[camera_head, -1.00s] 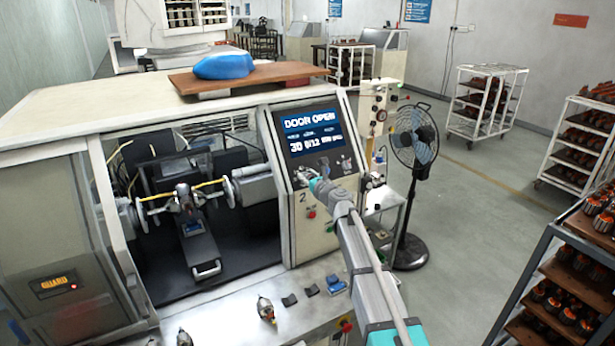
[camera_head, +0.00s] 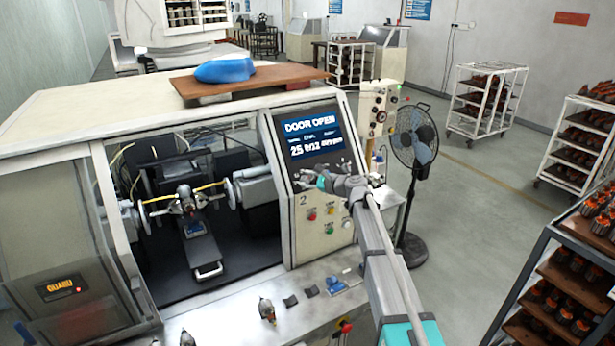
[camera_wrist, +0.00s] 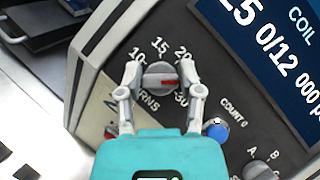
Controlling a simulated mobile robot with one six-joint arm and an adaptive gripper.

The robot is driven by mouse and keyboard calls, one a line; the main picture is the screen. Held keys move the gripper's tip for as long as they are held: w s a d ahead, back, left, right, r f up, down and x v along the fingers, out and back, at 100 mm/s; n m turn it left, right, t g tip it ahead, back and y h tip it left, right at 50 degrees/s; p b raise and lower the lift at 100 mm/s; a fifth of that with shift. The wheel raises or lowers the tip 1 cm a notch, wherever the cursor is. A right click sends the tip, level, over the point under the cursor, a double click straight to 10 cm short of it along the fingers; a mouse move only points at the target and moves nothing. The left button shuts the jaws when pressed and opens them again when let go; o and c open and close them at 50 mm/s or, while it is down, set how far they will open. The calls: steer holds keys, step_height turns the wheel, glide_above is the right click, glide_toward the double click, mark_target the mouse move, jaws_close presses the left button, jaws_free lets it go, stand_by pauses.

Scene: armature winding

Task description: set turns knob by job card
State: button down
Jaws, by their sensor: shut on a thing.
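The turns knob (camera_wrist: 160,78) is a grey round knob on the machine's control panel, with a red mark toward the right side of its dial. Its scale shows 10, 15, 20 and 30; the mark points between 20 and 30, where my finger covers the scale. My gripper (camera_wrist: 160,73) is shut on the knob, one finger on each side. In the head view my gripper (camera_head: 322,181) is at the panel, below the display (camera_head: 312,137). The display reads DOOR OPEN, 25 and 0/12. I see no readable job card.
A blue COUNT 0 button (camera_wrist: 215,129) and an A/B selector knob (camera_wrist: 258,170) sit right of the turns knob. The winding bay (camera_head: 200,225) is open at left. A fan (camera_head: 415,140) stands to the right of the machine.

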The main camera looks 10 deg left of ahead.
steer(key=n+g+p, duration=0.1)
steer(key=n, duration=0.1)
steer(key=n+g+p, duration=0.1)
steer(key=n, duration=0.1)
steer(key=shift+w+r+n+g+h+p, duration=0.2)
steer(key=shift+n+g+h+p, duration=0.1)
steer(key=shift+n+h, duration=0.1)
steer(key=shift+s+f+n+g+h+p, duration=0.15)
steer(key=shift+n+g+h+p, duration=0.25)
steer(key=shift+n, duration=0.6)
steer(key=shift+f, duration=0.1)
steer(key=shift+c, duration=1.3)
jaws_free()
steer(key=shift+s+f+m, duration=0.1)
steer(key=shift+m, duration=0.2)
